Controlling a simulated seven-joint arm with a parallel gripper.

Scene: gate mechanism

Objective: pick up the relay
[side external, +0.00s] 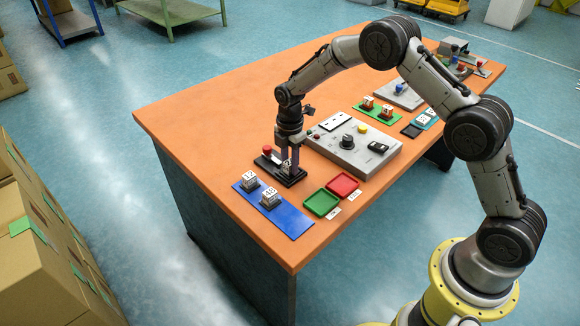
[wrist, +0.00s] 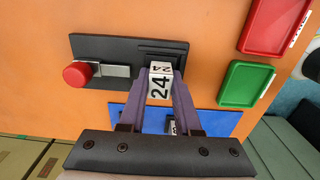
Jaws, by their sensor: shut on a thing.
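The relay, a small white block marked 24 (wrist: 160,82), is between the fingertips of my gripper (wrist: 161,92). My gripper is shut on it from both sides. The block is at the right part of the black base (wrist: 120,44), which has a red knob (wrist: 77,74) and a grey metal bar on its left. I cannot tell whether the block still touches the base. In the side view my gripper (side external: 288,163) points down over the same black base (side external: 292,178), and its fingers hide most of the block.
A blue mat (side external: 290,219) holds two blocks, marked 12 (side external: 250,181) and 48 (side external: 270,198). A green tray (side external: 321,203) and a red tray (side external: 342,185) lie to the right. A grey control panel (side external: 375,158) with knobs stands behind them. The orange table's left part is clear.

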